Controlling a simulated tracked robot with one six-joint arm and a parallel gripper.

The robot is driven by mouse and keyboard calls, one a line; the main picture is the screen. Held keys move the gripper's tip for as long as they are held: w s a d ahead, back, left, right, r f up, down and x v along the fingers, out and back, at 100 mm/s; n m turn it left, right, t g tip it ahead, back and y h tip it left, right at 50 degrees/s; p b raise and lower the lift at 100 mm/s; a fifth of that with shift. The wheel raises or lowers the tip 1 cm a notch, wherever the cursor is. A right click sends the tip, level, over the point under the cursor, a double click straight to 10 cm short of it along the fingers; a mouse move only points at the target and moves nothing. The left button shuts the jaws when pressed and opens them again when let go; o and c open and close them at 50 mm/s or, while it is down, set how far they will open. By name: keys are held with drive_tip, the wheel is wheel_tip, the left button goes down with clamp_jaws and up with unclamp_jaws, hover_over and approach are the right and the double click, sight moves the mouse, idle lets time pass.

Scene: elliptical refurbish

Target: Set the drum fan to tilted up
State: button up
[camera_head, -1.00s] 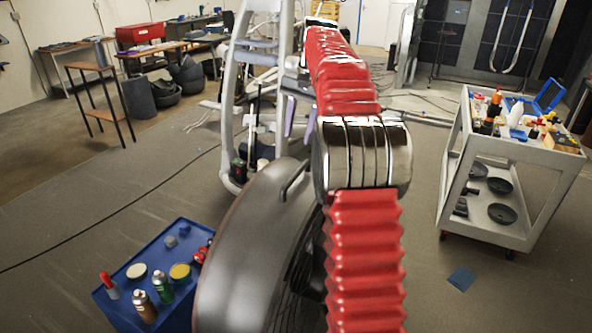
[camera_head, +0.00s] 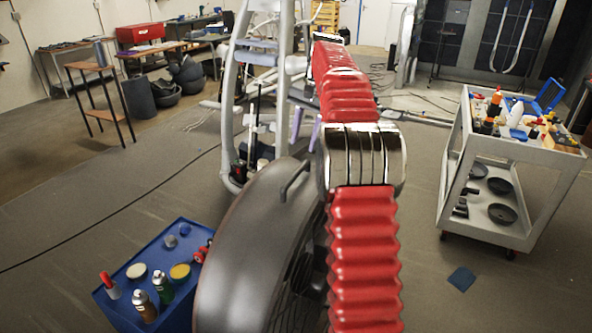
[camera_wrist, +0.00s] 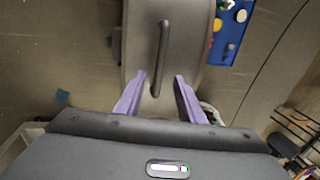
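The drum fan (camera_head: 245,255) is a large dark grey round drum in the lower middle of the head view, partly hidden behind my red arm. A dark bar handle (camera_head: 296,178) stands on its upper rim. In the wrist view the drum (camera_wrist: 190,30) runs down from the top and the handle (camera_wrist: 162,50) is upright on it. My gripper (camera_wrist: 160,77) has two purple fingers spread apart, with the handle's lower end between them in the picture. I cannot tell how far above the handle they are. In the head view my gripper (camera_head: 306,128) shows just above the handle.
A blue tray table (camera_head: 120,300) with cans and jars stands left of the drum. A grey elliptical frame (camera_head: 232,90) rises behind it. A white cart (camera_head: 480,147) with bottles and pans stands at the right. The floor between drum and cart is mostly clear.

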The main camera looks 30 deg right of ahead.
sight(296, 173)
drive_tip(key=f, duration=0.3)
drive_tip(key=w+f, duration=0.1)
drive_tip(key=f, duration=0.3)
drive_tip(key=w+a+f, duration=0.1)
drive_tip(key=f, duration=0.3)
drive_tip(key=shift+f, duration=0.15)
drive_tip(key=shift+c, duration=0.2)
clamp_jaws()
